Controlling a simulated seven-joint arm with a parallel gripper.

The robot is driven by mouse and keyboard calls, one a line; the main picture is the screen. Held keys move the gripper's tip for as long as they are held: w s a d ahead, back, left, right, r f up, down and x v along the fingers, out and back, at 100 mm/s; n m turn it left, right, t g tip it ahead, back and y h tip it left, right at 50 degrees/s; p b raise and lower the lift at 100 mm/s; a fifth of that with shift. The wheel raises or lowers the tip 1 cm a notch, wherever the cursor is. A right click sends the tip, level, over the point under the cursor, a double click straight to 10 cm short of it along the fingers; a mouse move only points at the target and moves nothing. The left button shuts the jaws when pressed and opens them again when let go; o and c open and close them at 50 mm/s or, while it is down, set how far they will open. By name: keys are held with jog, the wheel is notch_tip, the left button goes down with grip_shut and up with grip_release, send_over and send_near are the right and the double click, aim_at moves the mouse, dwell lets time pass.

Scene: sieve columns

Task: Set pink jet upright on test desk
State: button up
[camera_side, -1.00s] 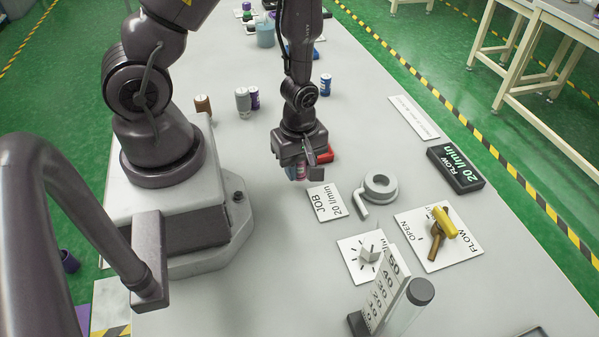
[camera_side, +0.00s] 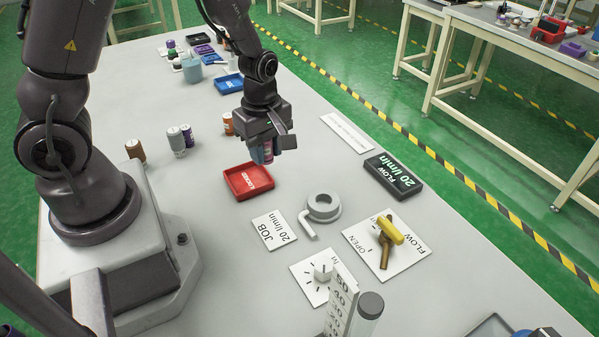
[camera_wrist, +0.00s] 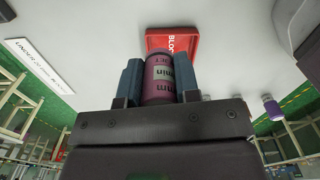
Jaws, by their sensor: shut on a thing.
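My gripper (camera_side: 264,155) is shut on the pink jet, a small pink-purple cylinder with a pale printed label. The jet (camera_wrist: 159,82) shows clearly between the two blue fingers in the wrist view. A grey ring fixture (camera_side: 322,208) with a bent tube stands on the desk, nearer the camera and to the right of my gripper.
The red tray (camera_side: 247,181), lettered "BLO…" in the wrist view, looks empty. The JOB 20 l/min card (camera_side: 274,229), FLOW display (camera_side: 393,176), yellow-handled valve (camera_side: 386,235), knob (camera_side: 322,273) and scaled tube (camera_side: 365,311) stand nearer. Other small cylinders (camera_side: 181,139) stand left.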

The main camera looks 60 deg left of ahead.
jog(key=w+f, duration=0.2)
jog(key=w, duration=0.3)
send_over(303, 181)
jog(key=f, duration=0.5)
jog(key=shift+s+f, duration=0.2)
jog(key=shift+f, duration=0.05)
jog(key=shift+w+f, duration=0.2)
jog(key=shift+f, duration=1.55)
jog(key=shift+f, duration=0.15)
jog(key=o, duration=1)
